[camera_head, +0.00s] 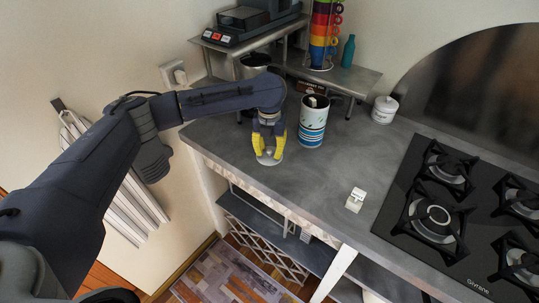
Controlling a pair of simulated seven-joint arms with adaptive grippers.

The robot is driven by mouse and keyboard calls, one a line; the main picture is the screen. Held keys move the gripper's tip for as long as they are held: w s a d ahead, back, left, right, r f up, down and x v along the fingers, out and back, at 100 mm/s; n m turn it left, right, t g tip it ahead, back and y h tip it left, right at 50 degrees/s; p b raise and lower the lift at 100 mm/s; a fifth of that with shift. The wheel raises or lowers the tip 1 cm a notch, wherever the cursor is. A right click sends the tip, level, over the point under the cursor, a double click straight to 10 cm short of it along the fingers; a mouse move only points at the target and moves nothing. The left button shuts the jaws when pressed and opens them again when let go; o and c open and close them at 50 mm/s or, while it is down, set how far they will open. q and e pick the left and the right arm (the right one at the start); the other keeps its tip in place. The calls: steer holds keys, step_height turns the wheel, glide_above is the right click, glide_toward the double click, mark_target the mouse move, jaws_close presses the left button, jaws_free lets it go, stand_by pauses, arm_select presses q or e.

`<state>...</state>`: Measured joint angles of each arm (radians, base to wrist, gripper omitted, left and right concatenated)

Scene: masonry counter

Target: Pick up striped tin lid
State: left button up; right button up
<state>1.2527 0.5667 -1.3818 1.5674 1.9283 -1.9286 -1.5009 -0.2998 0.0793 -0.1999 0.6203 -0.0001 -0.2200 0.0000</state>
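The striped tin (312,128), white with blue bands, stands upright on the counter with its top open. Something pale shows inside its mouth. A round silvery lid (269,160) lies on the counter to the left of the tin, near the front edge. My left gripper (269,153) points down right over the lid, its yellow fingers apart on either side of the lid's middle. I cannot tell whether the fingertips touch the lid, and they hide part of it. My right gripper is not in view.
A steel shelf (358,81) behind carries a rack of colored cups (322,35) and a teal bottle (348,51). A white lidded jar (384,109) and a small white object (355,200) stand near the black gas hob (420,245).

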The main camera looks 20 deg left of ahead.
arm_select(q)
jaws_close()
stand_by(0.4)
